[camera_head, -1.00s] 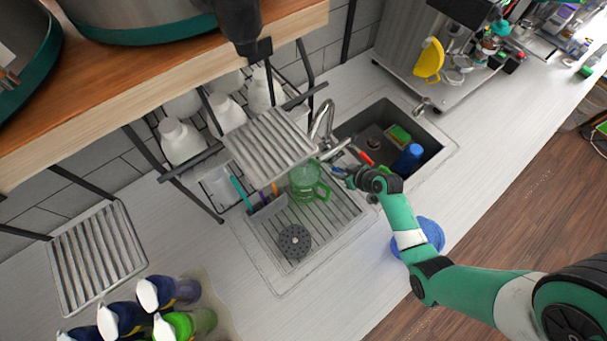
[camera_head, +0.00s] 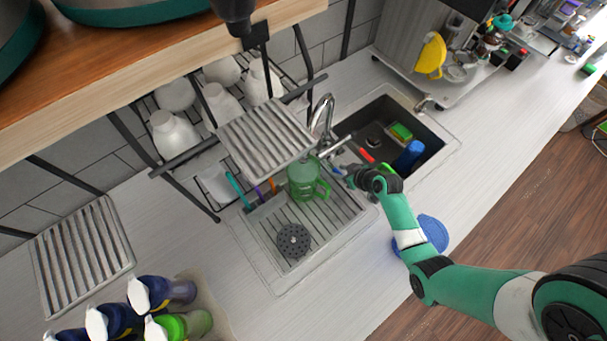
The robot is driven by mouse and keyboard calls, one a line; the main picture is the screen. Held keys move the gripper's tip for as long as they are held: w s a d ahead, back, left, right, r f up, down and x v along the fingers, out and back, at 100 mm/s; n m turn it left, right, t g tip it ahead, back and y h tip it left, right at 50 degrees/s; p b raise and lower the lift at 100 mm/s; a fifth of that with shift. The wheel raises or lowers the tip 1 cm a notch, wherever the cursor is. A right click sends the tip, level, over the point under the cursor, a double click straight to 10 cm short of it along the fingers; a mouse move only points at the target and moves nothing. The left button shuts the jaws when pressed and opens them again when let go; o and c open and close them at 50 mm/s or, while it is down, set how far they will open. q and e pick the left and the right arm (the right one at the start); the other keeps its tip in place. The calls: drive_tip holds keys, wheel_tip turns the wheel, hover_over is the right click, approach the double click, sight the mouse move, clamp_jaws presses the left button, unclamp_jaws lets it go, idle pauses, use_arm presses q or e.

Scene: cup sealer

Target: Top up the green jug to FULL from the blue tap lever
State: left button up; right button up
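The green see-through jug (camera_head: 303,180) stands upright on the ribbed drainer left of the sink, partly under the hanging metal rack. Its handle faces right. The water level in it is too small to tell. The chrome tap (camera_head: 326,112) rises behind it. A small blue piece, apparently the blue tap lever (camera_head: 338,171), shows right of the jug, with a red lever (camera_head: 366,155) beyond. My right gripper (camera_head: 347,176) is at the blue piece, beside the jug handle; its fingers are too small to tell open from shut or touching. My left gripper is not in view.
The dark sink (camera_head: 416,126) holds a blue cup (camera_head: 408,155) and a green-yellow sponge (camera_head: 401,131). A utensil holder (camera_head: 266,198) and a round black strainer (camera_head: 293,240) are on the drainer. The hanging metal rack (camera_head: 265,140) overhangs the jug's left side. Bottles (camera_head: 170,291) stand front left.

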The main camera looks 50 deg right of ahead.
drive_tip(key=shift+o, duration=1.2)
drive_tip(key=shift+r, duration=0.15)
drive_tip(key=shift+o, duration=0.2)
drive_tip(key=shift+a, duration=0.1)
wheel_tip(320, 180, up, 8)
drive_tip(key=p, duration=0.7)
drive_tip(key=shift+p, duration=0.4)
